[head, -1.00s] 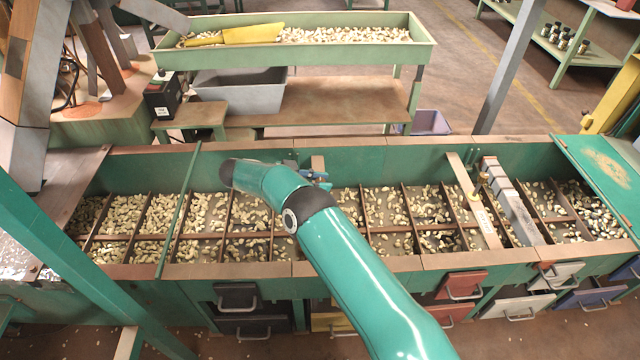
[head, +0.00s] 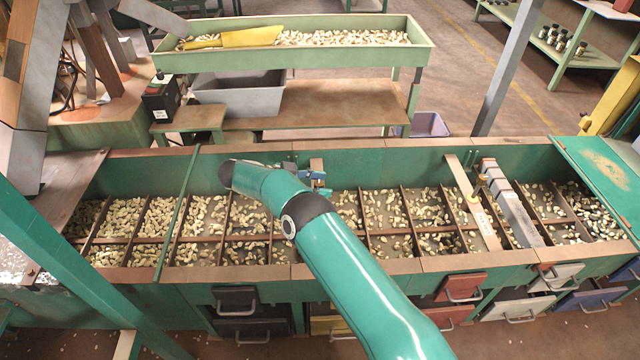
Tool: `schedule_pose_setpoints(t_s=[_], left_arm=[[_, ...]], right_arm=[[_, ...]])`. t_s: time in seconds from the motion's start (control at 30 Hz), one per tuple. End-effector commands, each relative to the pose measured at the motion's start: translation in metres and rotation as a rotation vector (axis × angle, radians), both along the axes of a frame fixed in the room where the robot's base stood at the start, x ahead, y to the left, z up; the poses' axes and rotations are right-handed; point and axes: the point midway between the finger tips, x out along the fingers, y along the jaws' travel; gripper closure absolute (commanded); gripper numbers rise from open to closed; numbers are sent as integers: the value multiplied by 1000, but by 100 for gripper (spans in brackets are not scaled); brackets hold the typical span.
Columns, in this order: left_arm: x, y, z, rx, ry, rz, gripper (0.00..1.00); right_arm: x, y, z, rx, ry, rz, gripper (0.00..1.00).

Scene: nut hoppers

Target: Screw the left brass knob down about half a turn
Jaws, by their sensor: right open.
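My right arm reaches from the bottom across the middle of the hopper. My right gripper (head: 316,182) is small and partly hidden behind my own arm. It is open, close beside a short upright wooden strip (head: 317,164) at the hopper's back wall. No brass knob can be made out at that strip; the gripper and arm cover its lower part. One brass knob (head: 480,185) shows further right, on a slanted wooden strip (head: 470,190) lying across the hopper. My left gripper is not in view.
The long green hopper (head: 400,265) has brown dividers and nuts in its compartments. A thin green bar (head: 178,212) crosses it at the left, and a grey block bar (head: 515,210) at the right. Drawers (head: 236,298) sit below the front edge. A green trough (head: 300,55) stands behind.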

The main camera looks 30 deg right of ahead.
Motion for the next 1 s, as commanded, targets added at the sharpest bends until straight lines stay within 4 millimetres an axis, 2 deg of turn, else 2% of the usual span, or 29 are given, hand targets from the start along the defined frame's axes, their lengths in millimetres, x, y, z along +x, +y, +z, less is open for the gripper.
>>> schedule_pose_setpoints(t_s=[0.23,0.5,0.7,1.0], left_arm=[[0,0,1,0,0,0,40],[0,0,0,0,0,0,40],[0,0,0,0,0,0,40],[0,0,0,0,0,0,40]], right_arm=[[1,1,16,0,-2,1,47],[0,1,64,0,-4,1,47],[0,0,91,0,-1,0,47],[0,0,99,0,2,1,47]])
